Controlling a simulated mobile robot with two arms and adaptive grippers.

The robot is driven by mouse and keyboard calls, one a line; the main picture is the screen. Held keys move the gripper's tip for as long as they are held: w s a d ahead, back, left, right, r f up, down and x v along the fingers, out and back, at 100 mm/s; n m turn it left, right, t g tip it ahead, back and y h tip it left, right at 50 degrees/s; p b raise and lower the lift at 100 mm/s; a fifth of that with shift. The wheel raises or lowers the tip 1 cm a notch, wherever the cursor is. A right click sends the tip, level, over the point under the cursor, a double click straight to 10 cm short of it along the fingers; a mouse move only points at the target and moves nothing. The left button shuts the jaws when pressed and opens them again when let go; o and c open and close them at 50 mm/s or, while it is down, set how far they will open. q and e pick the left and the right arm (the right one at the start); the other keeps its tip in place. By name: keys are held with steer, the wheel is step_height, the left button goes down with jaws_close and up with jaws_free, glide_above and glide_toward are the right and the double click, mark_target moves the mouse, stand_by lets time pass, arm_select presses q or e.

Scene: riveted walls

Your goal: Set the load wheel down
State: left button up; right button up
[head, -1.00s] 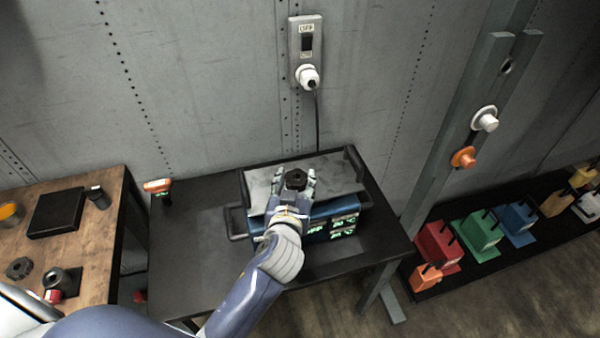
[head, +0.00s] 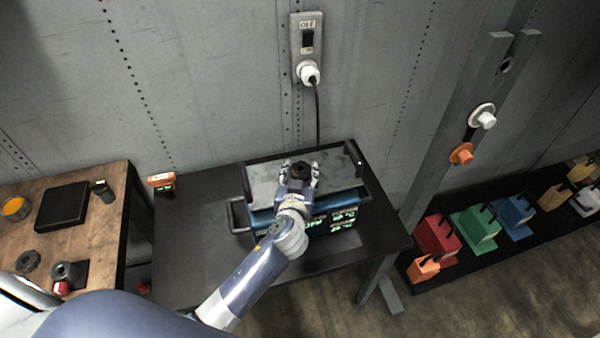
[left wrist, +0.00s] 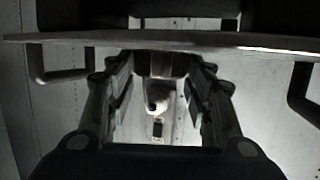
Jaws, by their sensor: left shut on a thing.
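The load wheel looks like a small dark many-sided knob (head: 301,170). My left gripper (head: 300,176) is shut on it, over the flat grey top of a blue instrument box (head: 262,217) with lit green readouts. I cannot tell from the head view whether the wheel touches the grey top. In the left wrist view the two fingers (left wrist: 160,85) stand either side of a dark block, the wheel (left wrist: 160,64), and the plate edge crosses above. My right gripper is not in view.
The box has side handles and stands on a black table (head: 195,235). A plugged wall switch (head: 306,40) is behind. A wooden bench (head: 95,235) stands left; coloured blocks (head: 475,230) line a shelf right.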

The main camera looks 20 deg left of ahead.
arm_select(q)
steer(key=shift+f, duration=0.15)
steer(key=o, duration=1.3)
steer(key=shift+r, duration=0.3)
steer(key=b+v, duration=0.2)
steer(key=v, duration=1)
steer(key=shift+b, duration=0.3)
